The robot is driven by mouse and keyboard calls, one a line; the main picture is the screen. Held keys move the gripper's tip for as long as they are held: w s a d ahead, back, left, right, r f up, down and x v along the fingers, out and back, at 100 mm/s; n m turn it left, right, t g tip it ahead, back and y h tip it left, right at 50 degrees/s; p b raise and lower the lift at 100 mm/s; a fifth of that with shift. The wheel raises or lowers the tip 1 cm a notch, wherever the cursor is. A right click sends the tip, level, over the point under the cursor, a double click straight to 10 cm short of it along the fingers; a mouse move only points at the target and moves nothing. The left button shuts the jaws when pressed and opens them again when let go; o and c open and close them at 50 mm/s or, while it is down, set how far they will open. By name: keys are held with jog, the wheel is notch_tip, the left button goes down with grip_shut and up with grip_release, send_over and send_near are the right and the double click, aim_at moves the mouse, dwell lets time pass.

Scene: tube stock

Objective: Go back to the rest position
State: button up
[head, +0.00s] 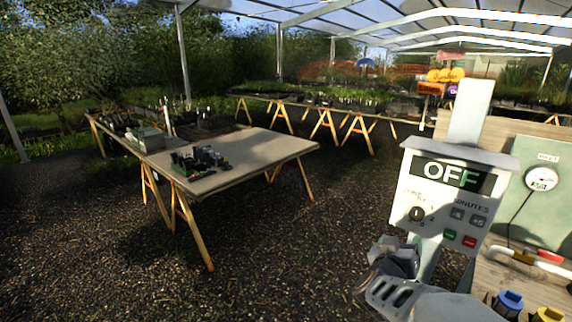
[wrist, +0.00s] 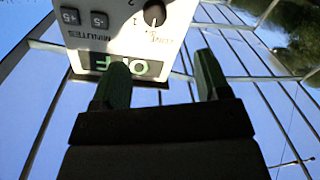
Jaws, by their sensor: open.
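A white control box (head: 452,195) stands on a grey post at the right of the head view. Its display reads OFF, with a dial, two minutes buttons, and a green and a red button below. Part of the same panel shows upside down at the top of the wrist view (wrist: 130,30). My gripper (wrist: 163,75) is open, its two dark fingers apart with nothing held between them. In the head view my grey arm rises from the bottom right, its end low and left of the box. I cannot tell whether the fingers touch the panel.
A wooden trestle table (head: 255,155) with small pots and dark trays stands at the left. A green panel with a gauge (head: 541,179) and blue and yellow valve knobs (head: 508,303) sit right of the box. Long plant benches (head: 350,106) stand behind. The gravel floor between is clear.

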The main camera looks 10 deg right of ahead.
jog(key=a+f+n+g+y, duration=0.2)
jog(key=a+f+g+y, duration=0.1)
jog(key=a+f+y, duration=0.7)
jog(key=s+a+r+n+g+y, duration=0.1)
jog(key=s+a+r+g, duration=0.1)
jog(key=s, duration=0.4)
jog(key=s+a+r+n+g+y, duration=0.1)
jog(key=s+a+r+g, duration=0.1)
jog(key=s+a, duration=0.3)
jog(key=shift+s+a+r+g, duration=0.15)
jog(key=shift+s+r+g, duration=0.1)
jog(key=shift+s+g, duration=0.55)
jog(key=shift+c, duration=0.5)
